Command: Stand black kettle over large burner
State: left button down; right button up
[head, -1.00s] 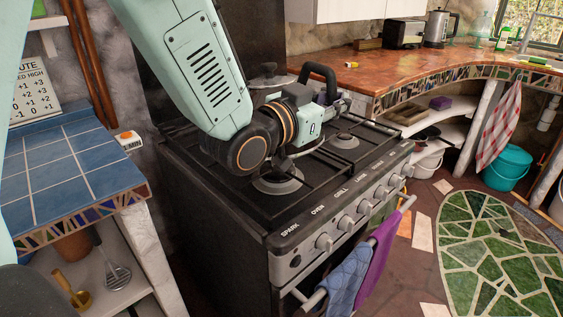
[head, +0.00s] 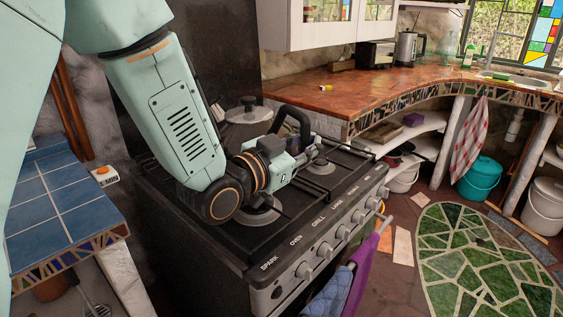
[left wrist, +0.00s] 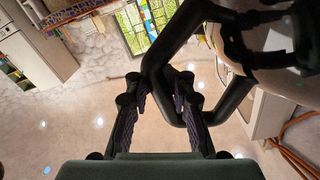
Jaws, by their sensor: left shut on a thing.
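The kettle (head: 246,116) shows behind my left arm at the back left of the stove (head: 250,245). It has a shiny greyish body, a dark lid knob and a black loop handle. My left gripper (head: 312,150) is over the stove, shut on the black handle. In the left wrist view the handle passes between the fingers (left wrist: 160,84), with the reflective kettle body (left wrist: 278,62) at upper right. My arm hides the kettle's base, so I cannot tell whether it touches the stove. The front-left burner (head: 264,212) looks large and is partly covered by my wrist. My right gripper is not in view.
Another burner (head: 320,166) sits farther right. Control knobs line the stove front, with towels (head: 364,262) on its rail. A blue-tiled counter (head: 55,205) stands left. A wooden counter (head: 335,91) curves away behind right, its near part mostly clear.

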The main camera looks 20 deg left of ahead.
pick_arm(q)
notch_tip(320, 180, down, 8)
jog(key=b, duration=0.2)
jog(key=shift+w, duration=0.15)
dwell(0.4)
jog(key=c, duration=1.1)
grip_release()
jog(key=shift+f, duration=0.2)
jog(key=shift+c, duration=0.2)
